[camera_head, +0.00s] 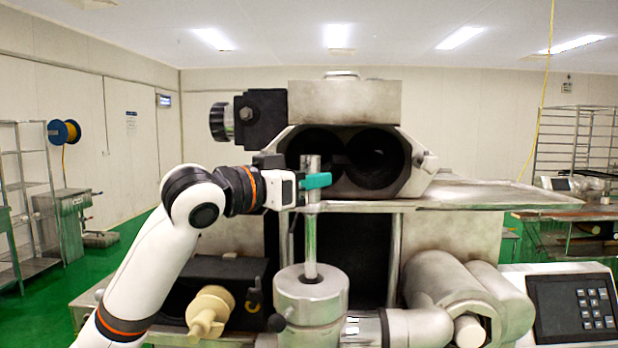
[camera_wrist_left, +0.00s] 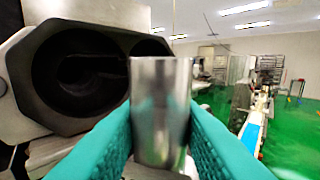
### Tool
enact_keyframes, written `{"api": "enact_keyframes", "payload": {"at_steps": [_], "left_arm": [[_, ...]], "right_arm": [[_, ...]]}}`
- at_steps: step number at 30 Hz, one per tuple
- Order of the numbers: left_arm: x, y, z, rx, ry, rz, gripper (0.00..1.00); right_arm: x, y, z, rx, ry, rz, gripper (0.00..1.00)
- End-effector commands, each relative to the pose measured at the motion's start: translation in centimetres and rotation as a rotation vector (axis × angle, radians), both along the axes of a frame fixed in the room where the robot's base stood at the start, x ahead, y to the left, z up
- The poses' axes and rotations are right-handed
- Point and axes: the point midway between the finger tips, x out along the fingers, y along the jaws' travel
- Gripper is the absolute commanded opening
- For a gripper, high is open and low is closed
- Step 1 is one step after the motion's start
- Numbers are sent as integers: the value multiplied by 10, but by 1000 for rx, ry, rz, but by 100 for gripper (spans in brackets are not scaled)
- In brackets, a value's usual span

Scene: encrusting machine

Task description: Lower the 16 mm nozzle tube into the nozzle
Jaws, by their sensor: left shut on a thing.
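The nozzle tube (camera_head: 311,235) is a slim metal tube standing upright in the head view. Its lower end meets the top opening of the nozzle (camera_head: 311,290), a round metal cylinder on the machine; how deep it sits inside is hidden. My left gripper (camera_head: 316,182) has teal fingers shut on the tube near its upper end. In the left wrist view the tube (camera_wrist_left: 161,110) stands between the two teal fingers (camera_wrist_left: 160,140), with its top rim above them. My right gripper is not in view.
The machine's twin-bore housing (camera_head: 350,160) is just behind the tube. A metal tray (camera_head: 470,195) extends to the right. A beige knob (camera_head: 209,312) is left of the nozzle, and large pipes (camera_head: 465,295) and a keypad panel (camera_head: 572,305) are to the right.

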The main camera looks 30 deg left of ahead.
Motion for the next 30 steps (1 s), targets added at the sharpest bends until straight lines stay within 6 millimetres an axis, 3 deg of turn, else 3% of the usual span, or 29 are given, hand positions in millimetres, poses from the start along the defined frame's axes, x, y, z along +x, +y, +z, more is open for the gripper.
{"api": "enact_keyframes", "payload": {"at_steps": [12,30], "left_arm": [[0,0,-31,0,-3,0,0],[0,0,-31,1,-2,0,0]], "right_arm": [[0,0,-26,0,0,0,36],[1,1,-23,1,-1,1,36]]}}
